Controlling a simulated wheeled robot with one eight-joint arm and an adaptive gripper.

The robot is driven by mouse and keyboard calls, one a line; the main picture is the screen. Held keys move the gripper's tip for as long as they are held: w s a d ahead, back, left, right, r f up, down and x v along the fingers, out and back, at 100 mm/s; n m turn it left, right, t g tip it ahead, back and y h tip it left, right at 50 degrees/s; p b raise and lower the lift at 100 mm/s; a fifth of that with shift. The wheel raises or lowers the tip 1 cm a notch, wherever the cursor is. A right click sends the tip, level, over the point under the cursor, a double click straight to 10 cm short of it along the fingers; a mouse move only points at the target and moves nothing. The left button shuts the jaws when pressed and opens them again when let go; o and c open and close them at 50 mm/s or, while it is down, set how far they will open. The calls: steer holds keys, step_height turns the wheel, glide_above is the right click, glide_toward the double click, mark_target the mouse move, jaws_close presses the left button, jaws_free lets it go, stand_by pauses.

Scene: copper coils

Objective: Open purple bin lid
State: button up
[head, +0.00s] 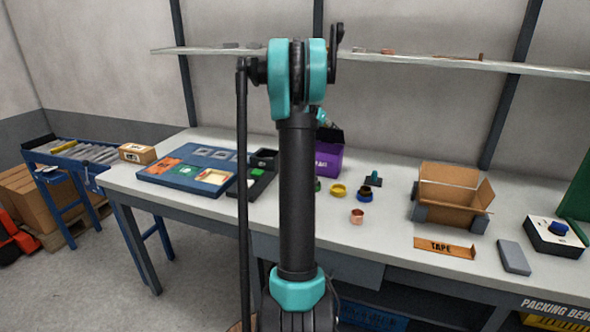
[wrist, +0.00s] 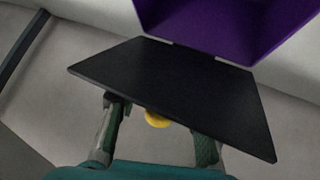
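The purple bin (head: 328,160) stands on the bench behind my upright arm, which hides its left part. Its black lid (head: 330,136) shows above the purple body. In the wrist view the purple bin (wrist: 225,25) is at the top, and the flat black lid (wrist: 175,90) spreads below it, joined along one edge. My gripper (wrist: 160,128) has its two fingers well apart at the lid's free edge, with nothing held between them. The lid covers the fingertips; I cannot tell whether they touch it. In the head view my arm mostly hides the gripper.
Right of the bin lie a yellow ring (head: 338,190), a blue coil (head: 365,194) and a copper coil (head: 357,216). An open cardboard box (head: 450,197) stands farther right. A blue tray (head: 190,170) lies left. A shelf (head: 420,62) runs above the bench.

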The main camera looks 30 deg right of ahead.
mark_target(333, 139)
steer(key=t+h, duration=0.1)
steer(key=s+a+f+m+h, duration=0.1)
steer(key=h, duration=0.1)
steer(key=shift+s+a+f+t, duration=0.15)
steer(key=shift+a+t, duration=0.15)
steer(key=shift+t, duration=0.1)
steer(key=f+h, duration=0.1)
steer(key=h, duration=0.1)
steer(key=s+a+f+m+t+h, duration=0.1)
steer(key=shift+t+h, duration=0.3)
steer(key=shift+h, duration=0.1)
steer(key=shift+a+f+m, duration=0.1)
steer(key=shift+a+m, duration=0.15)
steer(key=shift+m, duration=0.05)
steer(key=s+a+f+n+y, duration=0.1)
steer(key=s+a, duration=0.3)
steer(key=a, duration=0.6)
steer(key=s+a+f+n+y, duration=0.1)
steer(key=s+a, duration=0.3)
steer(key=a, duration=0.6)
steer(key=shift+f+n+y, duration=0.3)
steer(key=shift+f+y, duration=0.1)
steer(key=shift+y, duration=0.1)
